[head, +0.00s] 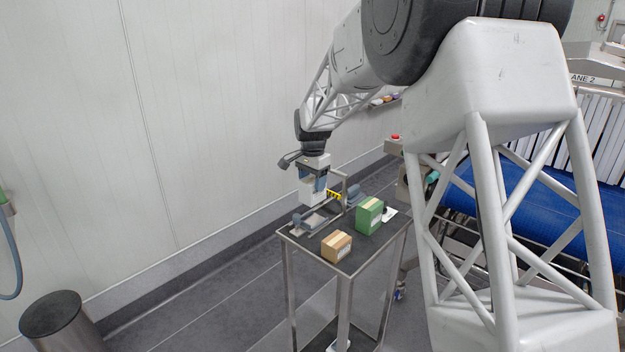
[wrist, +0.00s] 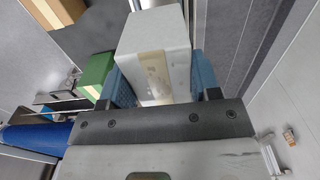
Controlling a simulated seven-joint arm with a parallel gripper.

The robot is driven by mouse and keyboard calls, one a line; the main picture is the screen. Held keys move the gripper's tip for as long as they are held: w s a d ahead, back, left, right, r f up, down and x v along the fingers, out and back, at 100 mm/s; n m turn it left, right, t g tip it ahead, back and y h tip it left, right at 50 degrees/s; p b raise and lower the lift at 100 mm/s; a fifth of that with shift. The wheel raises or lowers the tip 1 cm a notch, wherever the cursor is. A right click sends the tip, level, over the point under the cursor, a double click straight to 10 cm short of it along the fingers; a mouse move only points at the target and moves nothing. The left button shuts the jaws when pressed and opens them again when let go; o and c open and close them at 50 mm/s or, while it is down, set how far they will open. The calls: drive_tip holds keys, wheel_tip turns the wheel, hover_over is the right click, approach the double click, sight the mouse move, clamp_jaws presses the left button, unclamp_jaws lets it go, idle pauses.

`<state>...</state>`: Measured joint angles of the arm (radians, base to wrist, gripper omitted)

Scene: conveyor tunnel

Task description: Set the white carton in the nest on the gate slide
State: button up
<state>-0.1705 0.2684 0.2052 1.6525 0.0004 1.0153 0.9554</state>
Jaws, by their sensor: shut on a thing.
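My gripper (head: 313,184) points down over the small steel stand, its blue fingers shut on the white carton (head: 308,190). In the wrist view the carton (wrist: 158,38), with a tan tape strip, sits between the two blue fingers (wrist: 163,82). A low grey metal fixture (head: 315,222), seemingly the gate slide with its nest, lies on the stand's left side, below the carton in the head view. The carton looks upright and above the fixture; any contact is unclear. The nest's inside is not clearly visible.
The dark-topped stand (head: 362,258) also holds a tan carton (head: 336,246) and a green carton (head: 369,216) to the right. A yellow-black striped part (head: 334,195) and a metal frame stand behind the carton. A blue conveyor (head: 495,212) runs at the right.

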sight(313, 202)
drive_tip(key=shift+f, duration=2.4)
drive_tip(key=shift+f, duration=1.65)
idle(0.4)
drive_tip(key=o, duration=1.4)
drive_tip(key=shift+c, duration=0.2)
drive_tip(key=shift+r, duration=0.1)
wheel_tip(313, 202, up, 7)
drive_tip(key=shift+r, duration=0.3)
